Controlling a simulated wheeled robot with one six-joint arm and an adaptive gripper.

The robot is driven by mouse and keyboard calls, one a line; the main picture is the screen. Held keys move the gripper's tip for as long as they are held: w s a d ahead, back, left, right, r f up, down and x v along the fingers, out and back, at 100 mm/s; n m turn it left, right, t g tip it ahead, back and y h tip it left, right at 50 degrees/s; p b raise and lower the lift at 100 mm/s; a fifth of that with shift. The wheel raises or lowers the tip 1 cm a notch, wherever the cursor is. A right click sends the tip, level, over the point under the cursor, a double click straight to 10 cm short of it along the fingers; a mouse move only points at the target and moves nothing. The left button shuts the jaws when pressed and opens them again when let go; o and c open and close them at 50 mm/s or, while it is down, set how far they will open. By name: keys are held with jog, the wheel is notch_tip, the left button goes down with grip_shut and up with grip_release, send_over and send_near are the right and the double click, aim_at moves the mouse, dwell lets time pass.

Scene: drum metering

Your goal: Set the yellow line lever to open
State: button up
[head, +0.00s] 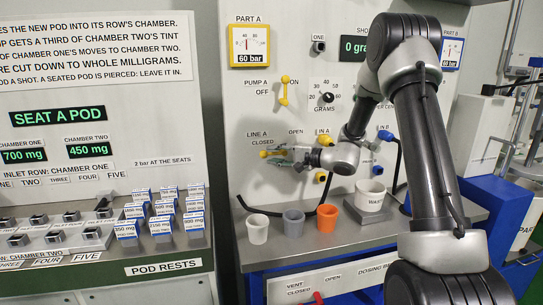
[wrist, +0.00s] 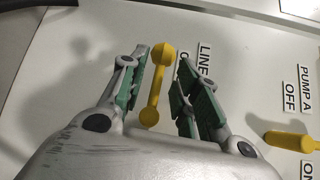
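The yellow line lever (head: 264,154) is on the white panel beneath the LINE A label. Its knob points left, under the word CLOSED; the word OPEN is up and to the right. In the wrist view the lever (wrist: 157,85) lies between the two green-padded fingers of my gripper (wrist: 164,62). The fingers are apart, with a gap visible on each side of the lever. In the head view my gripper (head: 284,153) reaches the lever from the right and hides its pivot end.
The yellow PUMP A lever (head: 284,90) is above, and also shows in the wrist view (wrist: 290,138). A black dial (head: 327,98) is to its right. White (head: 258,229), grey (head: 293,223) and orange (head: 327,218) cups stand on the shelf below. A black hose hangs near my gripper.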

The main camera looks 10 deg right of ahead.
jog(key=shift+x, duration=0.85)
grip_shut()
